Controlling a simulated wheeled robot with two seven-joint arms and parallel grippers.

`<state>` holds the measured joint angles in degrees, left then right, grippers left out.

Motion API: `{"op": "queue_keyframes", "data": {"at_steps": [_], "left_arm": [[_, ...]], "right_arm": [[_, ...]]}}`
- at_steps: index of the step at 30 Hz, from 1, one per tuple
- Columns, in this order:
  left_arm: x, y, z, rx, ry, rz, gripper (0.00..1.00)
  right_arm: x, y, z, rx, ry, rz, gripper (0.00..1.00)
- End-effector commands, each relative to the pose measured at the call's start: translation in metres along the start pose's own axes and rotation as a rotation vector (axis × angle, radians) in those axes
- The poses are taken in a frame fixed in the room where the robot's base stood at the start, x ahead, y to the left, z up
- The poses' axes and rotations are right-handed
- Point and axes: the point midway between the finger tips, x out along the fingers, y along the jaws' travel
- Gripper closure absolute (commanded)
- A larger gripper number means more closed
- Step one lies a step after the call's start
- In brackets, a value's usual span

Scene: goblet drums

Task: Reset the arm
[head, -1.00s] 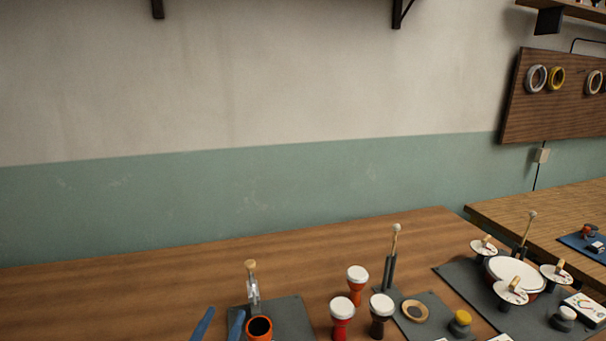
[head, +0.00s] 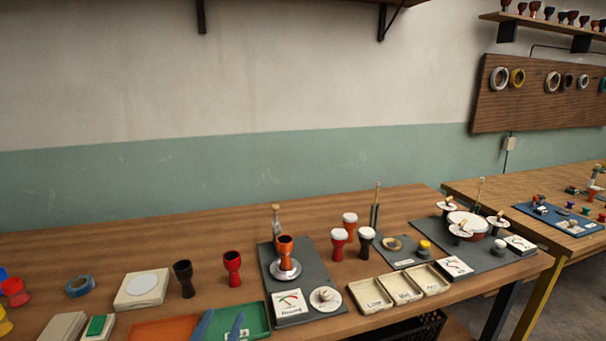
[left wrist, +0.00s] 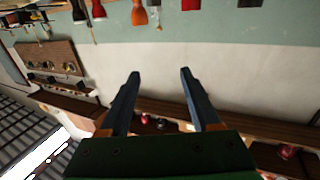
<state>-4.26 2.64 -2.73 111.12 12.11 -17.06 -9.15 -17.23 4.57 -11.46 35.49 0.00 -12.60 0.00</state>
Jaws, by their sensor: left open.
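My left gripper (head: 219,326) shows at the bottom edge of the head view as two blue fingers, apart and with nothing between them. In the picture they overlap the green tray (head: 258,318). In the left wrist view the left gripper (left wrist: 158,76) is open and empty, with wall behind its fingers; that picture looks upside down, with drums along its top edge. An orange goblet drum (head: 285,246) stands upright on a round silver plate on a grey mat (head: 306,256). My right gripper is in neither view.
A red drum (head: 232,266) and a dark drum (head: 183,280) stand left of the mat. Several white-topped drums stand right of it. Cream trays (head: 372,297) lie near the front edge, and an orange tray (head: 165,331) lies lower left. Bare wood runs along the wall.

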Motion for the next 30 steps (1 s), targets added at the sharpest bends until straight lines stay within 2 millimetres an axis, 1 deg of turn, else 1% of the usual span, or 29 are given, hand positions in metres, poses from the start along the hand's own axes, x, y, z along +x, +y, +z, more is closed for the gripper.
{"op": "queue_keyframes", "data": {"at_steps": [8, 11, 14, 16, 20, 23, 24, 25, 26, 27, 29, 30], "left_arm": [[-0.003, 0.002, 0.053, -0.002, -0.127, 0.002, 0.36], [-0.007, 0.003, 0.079, -0.003, -0.188, 0.003, 0.36], [-0.014, 0.005, 0.111, -0.003, -0.265, 0.006, 0.36], [-0.021, 0.006, 0.137, -0.002, -0.328, 0.008, 0.36], [-0.044, 0.009, 0.193, 0.0, -0.469, 0.012, 0.36], [-0.077, 0.012, 0.248, 0.008, -0.614, 0.018, 0.36], [-0.095, 0.013, 0.273, 0.01, -0.685, 0.021, 0.36], [-0.111, 0.014, 0.291, 0.013, -0.742, 0.023, 0.36], [-0.13, 0.015, 0.311, 0.018, -0.803, 0.026, 0.36], [-0.156, 0.016, 0.335, 0.024, -0.883, 0.031, 0.36], [-0.199, 0.017, 0.367, 0.033, -1.002, 0.037, 0.36], [-0.229, 0.017, 0.385, 0.041, -1.08, 0.042, 0.36]], "right_arm": [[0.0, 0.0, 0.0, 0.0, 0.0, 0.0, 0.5], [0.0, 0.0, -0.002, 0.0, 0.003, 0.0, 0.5], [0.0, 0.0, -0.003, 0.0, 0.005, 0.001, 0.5], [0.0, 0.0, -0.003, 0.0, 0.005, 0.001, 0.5], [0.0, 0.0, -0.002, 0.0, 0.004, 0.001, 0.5], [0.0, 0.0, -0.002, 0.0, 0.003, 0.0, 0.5], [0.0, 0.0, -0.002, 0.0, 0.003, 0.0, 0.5], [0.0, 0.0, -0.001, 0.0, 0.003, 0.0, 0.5], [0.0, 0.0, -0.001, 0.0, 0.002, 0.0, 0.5], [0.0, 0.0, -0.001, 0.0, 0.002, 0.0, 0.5], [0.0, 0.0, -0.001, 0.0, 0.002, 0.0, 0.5], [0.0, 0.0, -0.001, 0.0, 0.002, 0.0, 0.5]]}}
